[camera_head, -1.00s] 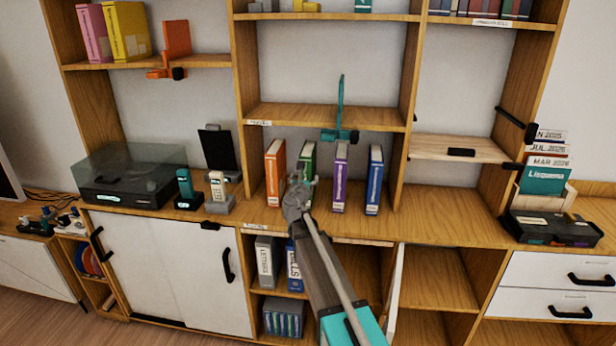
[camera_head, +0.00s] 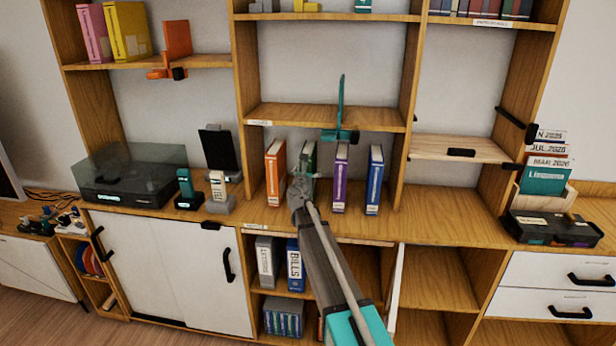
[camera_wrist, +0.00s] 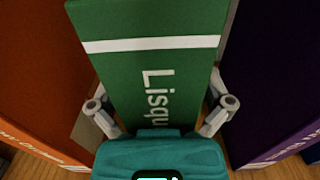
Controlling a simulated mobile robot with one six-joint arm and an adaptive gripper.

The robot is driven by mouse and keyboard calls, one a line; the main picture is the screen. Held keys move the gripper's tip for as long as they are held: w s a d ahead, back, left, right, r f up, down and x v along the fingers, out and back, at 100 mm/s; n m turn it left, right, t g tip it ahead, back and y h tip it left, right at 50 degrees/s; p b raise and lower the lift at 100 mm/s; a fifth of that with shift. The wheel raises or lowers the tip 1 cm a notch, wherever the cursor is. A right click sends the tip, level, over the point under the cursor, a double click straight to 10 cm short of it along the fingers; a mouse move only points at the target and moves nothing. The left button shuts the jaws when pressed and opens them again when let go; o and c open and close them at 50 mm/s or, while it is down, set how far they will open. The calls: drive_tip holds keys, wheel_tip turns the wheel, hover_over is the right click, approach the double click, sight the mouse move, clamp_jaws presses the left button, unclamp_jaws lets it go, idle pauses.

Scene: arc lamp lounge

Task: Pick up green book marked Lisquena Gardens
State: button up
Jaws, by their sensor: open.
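The green book (camera_head: 311,157) stands upright on the cabinet top, between an orange book and a purple book. In the wrist view the green book (camera_wrist: 150,65) fills the middle, with a white band and the letters "Lisqu" showing; the rest of its marking is hidden behind the teal gripper body. My gripper (camera_wrist: 161,108) is open, with one finger on each side of the green book. I cannot tell whether the fingers touch it. In the head view my gripper (camera_head: 303,168) is in front of the green book and hides its lower part.
The orange book (camera_head: 275,172) is close on the left and the purple book (camera_head: 340,177) close on the right, with a blue book (camera_head: 374,180) beyond. A shelf (camera_head: 290,117) with a teal bookend (camera_head: 341,120) is above. Bare cabinet top lies to the right.

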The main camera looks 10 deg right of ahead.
drive_tip(key=shift+c, duration=0.3)
drive_tip(key=c, duration=1.2)
